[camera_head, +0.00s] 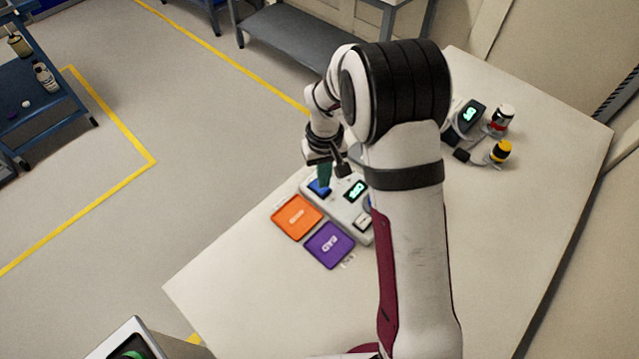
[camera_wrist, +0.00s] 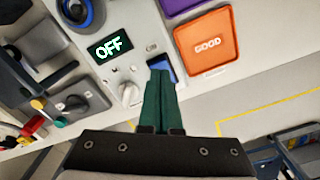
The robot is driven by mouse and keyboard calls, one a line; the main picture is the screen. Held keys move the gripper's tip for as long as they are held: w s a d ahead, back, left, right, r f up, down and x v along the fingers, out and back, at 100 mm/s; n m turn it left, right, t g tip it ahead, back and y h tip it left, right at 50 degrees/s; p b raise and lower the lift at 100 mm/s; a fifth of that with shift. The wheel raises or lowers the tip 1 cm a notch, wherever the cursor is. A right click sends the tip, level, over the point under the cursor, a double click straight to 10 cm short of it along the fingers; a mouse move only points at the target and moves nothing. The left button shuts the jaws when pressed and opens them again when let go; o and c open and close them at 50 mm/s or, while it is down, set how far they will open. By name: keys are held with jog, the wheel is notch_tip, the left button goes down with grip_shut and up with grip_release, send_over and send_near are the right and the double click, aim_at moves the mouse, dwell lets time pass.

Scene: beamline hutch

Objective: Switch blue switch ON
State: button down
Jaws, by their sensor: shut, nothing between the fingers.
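The blue switch (camera_wrist: 166,65) sits on a light control box (camera_wrist: 128,67), partly covered by my fingertips in the wrist view. In the head view the blue switch (camera_head: 318,189) shows at the box's upper left. A display (camera_wrist: 110,47) on the box reads OFF in green letters. My gripper (camera_wrist: 160,76) has its green fingers shut with nothing between them, tips at the near edge of the blue switch. In the head view my gripper (camera_head: 324,184) points down over the switch. Whether the tips touch it I cannot tell.
An orange GOOD tray (camera_head: 297,217) and a purple tray (camera_head: 328,245) lie beside the box on the table (camera_head: 245,275). A white knob (camera_wrist: 129,93) and a round blue-rimmed part (camera_wrist: 78,12) are on the box. Another device (camera_head: 468,115) with red and yellow-topped items stands farther back.

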aim_at(324, 190)
jog(key=shift+f, duration=0.95)
dwell(0.5)
jog(key=shift+r, duration=3.5)
jog(key=shift+r, duration=0.15)
jog(key=s+d+r+m+y, duration=0.1)
jog(key=s+d+r+m, duration=0.15)
jog(key=s+r, duration=0.5)
jog(key=s+d+r+m, duration=0.2)
jog(key=s+r+m, duration=0.15)
jog(key=s, duration=0.75)
jog(key=s+m, duration=0.2)
jog(key=s, duration=0.8)
jog(key=shift+a+f+m+y, duration=0.15)
jog(key=shift+f+m+y, duration=0.15)
jog(key=shift+y, duration=0.1)
